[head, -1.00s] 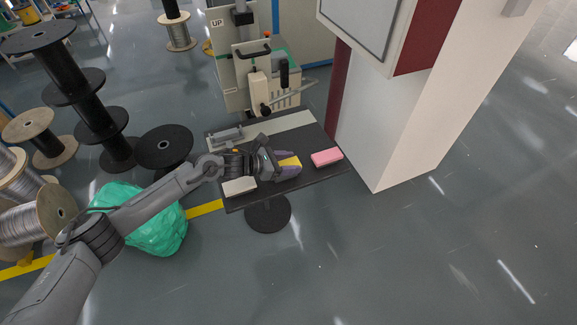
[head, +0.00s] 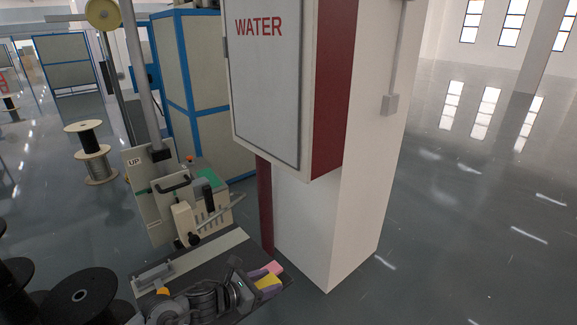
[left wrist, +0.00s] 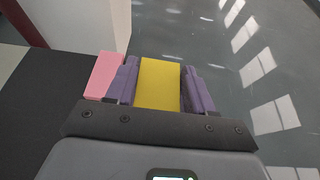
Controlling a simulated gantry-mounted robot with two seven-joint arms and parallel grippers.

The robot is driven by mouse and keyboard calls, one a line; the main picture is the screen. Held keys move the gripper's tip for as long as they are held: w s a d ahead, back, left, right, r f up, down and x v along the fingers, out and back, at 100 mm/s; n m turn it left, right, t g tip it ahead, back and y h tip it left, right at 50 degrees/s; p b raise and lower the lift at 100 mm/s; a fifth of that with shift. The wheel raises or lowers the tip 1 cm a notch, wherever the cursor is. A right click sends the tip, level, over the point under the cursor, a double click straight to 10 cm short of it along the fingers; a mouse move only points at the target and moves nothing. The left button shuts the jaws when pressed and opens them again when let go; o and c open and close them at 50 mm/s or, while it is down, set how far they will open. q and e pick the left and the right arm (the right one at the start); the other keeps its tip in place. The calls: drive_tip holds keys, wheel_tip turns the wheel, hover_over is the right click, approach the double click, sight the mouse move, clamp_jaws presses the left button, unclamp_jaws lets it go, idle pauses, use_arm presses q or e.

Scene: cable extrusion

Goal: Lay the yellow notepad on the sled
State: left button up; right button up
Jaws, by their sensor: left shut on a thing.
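The yellow notepad (head: 268,283) is held between the purple fingers of my left gripper (head: 266,281), at the right end of the small dark table (head: 215,268). In the left wrist view the notepad (left wrist: 158,84) fills the gap between both fingers (left wrist: 160,80). A pink block (head: 273,267) is just beyond the gripper; in the wrist view it (left wrist: 103,75) shows beside the left-hand finger. A grey metal fixture (head: 153,275) stands at the table's left end; I cannot tell whether it is the sled. My right gripper is out of view.
A machine marked UP (head: 150,205) with a lever stands behind the table. A white pillar (head: 310,215) with a WATER cabinet (head: 268,80) rises close behind its right side. Black spools (head: 80,295) stand at left. Open floor (head: 440,240) lies at right.

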use_arm(q)
drive_tip(key=s+f+n+t+y, duration=0.2)
drive_tip(key=s+f, duration=1)
drive_tip(key=f, duration=0.1)
drive_tip(key=a+r+n+t+y, duration=0.1)
drive_tip(key=a+r+n+y, duration=0.3)
drive_tip(key=a, duration=0.3)
drive_tip(key=a+r+n+t+y, duration=0.1)
drive_tip(key=a+r+n+y, duration=0.25)
drive_tip(key=a, duration=0.25)
wheel_tip(320, 180, up, 32)
drive_tip(key=p, duration=3.2)
drive_tip(key=shift+s+d+r, duration=0.15)
drive_tip(key=shift+s+d, duration=0.05)
drive_tip(key=shift+s, duration=0.1)
